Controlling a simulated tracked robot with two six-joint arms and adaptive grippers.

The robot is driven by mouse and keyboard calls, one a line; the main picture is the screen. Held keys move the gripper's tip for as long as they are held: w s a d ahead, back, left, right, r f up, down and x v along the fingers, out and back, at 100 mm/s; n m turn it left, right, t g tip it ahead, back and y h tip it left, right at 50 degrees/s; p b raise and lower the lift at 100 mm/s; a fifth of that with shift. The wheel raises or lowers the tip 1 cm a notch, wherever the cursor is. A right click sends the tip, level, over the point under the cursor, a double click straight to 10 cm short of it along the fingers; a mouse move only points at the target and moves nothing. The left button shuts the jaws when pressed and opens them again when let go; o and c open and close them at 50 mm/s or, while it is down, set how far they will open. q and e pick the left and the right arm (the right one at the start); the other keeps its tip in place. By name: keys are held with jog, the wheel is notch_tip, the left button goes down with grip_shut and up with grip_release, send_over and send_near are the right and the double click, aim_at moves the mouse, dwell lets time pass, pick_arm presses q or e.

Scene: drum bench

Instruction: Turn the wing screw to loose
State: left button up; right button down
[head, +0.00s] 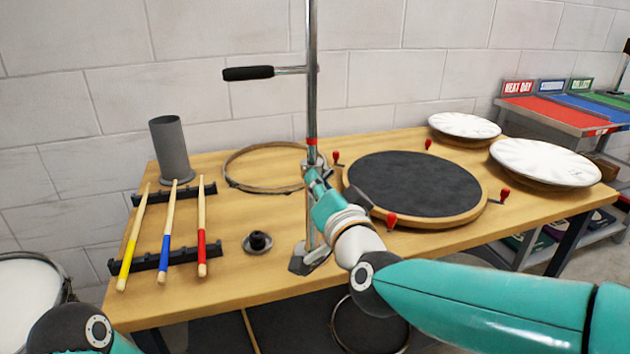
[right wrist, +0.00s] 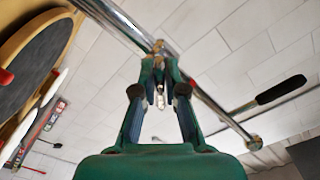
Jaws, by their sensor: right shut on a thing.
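A chrome stand pole (head: 312,90) rises from the bench, with a red band and a metal collar (head: 314,162) partway up. My right gripper (head: 312,178) is at the pole just below this collar. In the right wrist view the fingers of my right gripper (right wrist: 160,66) close together against the pole (right wrist: 135,25). They are shut on the wing screw, which is mostly hidden by the fingers; its exact angle cannot be told. My left gripper is not in view; only part of my left arm shows at the lower left.
A black-handled side bar (head: 250,73) sticks out left from the pole. Drumsticks lie on a black rack (head: 165,260) at the left, near a grey cylinder (head: 170,150). A round dark pad (head: 415,185) with red knobs around it lies right of the pole. A hoop (head: 228,170) lies behind.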

jog(key=shift+a+f+n, duration=0.1)
jog(key=shift+f+n, duration=0.35)
jog(key=shift+n, duration=0.15)
jog(key=c, duration=1.3)
grip_release()
jog(key=shift+s+r, duration=0.1)
jog(key=shift+c, duration=0.2)
jog(key=shift+o, duration=0.6)
jog(key=shift+r, duration=0.15)
jog(key=v, duration=1.2)
